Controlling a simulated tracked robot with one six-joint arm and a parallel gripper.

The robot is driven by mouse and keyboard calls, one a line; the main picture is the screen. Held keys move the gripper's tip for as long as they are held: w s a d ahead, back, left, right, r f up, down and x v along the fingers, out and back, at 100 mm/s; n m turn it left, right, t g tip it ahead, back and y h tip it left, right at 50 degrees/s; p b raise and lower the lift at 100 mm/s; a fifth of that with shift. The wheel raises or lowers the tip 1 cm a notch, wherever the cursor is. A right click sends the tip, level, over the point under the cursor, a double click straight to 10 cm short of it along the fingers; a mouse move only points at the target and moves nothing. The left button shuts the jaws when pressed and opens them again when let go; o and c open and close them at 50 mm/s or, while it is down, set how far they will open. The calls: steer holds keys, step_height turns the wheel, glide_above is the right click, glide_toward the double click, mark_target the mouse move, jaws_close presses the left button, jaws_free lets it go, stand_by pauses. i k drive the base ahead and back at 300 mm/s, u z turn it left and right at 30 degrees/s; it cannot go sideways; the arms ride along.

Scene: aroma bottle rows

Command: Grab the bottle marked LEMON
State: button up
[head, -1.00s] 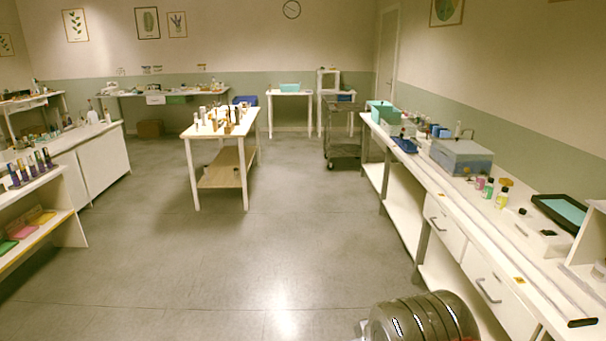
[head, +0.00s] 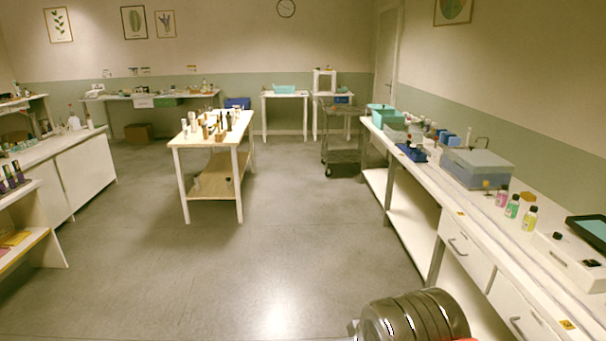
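Three small bottles stand in a row on the right bench: a pink-labelled one (head: 502,196), a green-labelled one (head: 513,206) and a yellow-labelled one (head: 530,218). Their label text is too small to read, so I cannot tell which is marked LEMON. Several more bottles (head: 221,122) stand on the middle table, also unreadable. My gripper is not in view.
The long white bench (head: 470,205) runs along the right wall, with a grey box (head: 478,168) behind the three bottles. The middle table (head: 196,141) stands ahead, left of centre. White cabinets (head: 85,170) line the left. Open floor (head: 300,240) lies between.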

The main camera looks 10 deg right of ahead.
mark_target(529, 220)
steer(key=z, duration=0.2)
steer(key=i, duration=1.5)
steer(key=z, duration=0.45)
steer(key=i, duration=0.7)
steer(key=z, duration=0.7)
steer(key=i, duration=0.85)
steer(key=z, duration=0.55)
steer(key=i, duration=0.65)
steer(key=z, duration=0.3)
